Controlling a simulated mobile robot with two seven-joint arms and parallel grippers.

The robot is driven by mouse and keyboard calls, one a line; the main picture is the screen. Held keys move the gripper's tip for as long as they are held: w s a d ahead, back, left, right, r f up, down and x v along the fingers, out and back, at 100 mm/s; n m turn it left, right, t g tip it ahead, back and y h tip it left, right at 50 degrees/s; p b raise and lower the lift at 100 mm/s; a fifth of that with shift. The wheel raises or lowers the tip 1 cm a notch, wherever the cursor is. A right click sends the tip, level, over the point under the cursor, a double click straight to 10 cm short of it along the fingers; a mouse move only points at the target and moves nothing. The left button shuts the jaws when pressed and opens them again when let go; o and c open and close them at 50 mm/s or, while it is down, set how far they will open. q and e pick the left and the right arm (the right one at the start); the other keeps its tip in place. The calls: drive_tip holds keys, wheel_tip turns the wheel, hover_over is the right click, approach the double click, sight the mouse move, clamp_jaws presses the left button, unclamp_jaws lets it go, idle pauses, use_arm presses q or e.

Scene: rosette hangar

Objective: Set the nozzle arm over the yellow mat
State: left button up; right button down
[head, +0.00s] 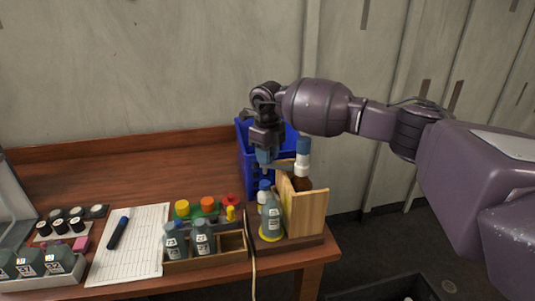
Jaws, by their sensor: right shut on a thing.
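A brown bottle (302,184) with a blue-and-white dispenser top (303,150) stands behind a wooden panel at the table's right. Its grey nozzle arm (281,165) points left from the top. My right gripper (266,160) reaches down from above and is shut on the nozzle arm near its outer end; the fingers partly hide it. The yellow mat (264,236) lies on a dark wooden base, below the gripper. A grey-green labelled bottle (272,220) stands on it and covers most of it. My left gripper is not in view.
A wooden panel (305,213) stands right of the mat. A blue crate (246,150) is behind the gripper. A wooden tray (205,264) with bottles, a paper sheet (130,245) with a marker (118,232) lie left. A cable (252,265) hangs over the front edge.

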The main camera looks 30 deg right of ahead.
drive_tip(key=s+a+n+b, duration=0.1)
drive_tip(key=s+a+n, duration=0.1)
drive_tip(key=s+n, duration=0.6)
drive_tip(key=shift+n, duration=1)
drive_tip(key=c, duration=0.8)
unclamp_jaws()
drive_tip(key=shift+d, duration=0.1)
wheel_tip(320, 180, up, 11)
drive_tip(key=shift+b, duration=0.3)
drive_tip(key=shift+f, duration=0.15)
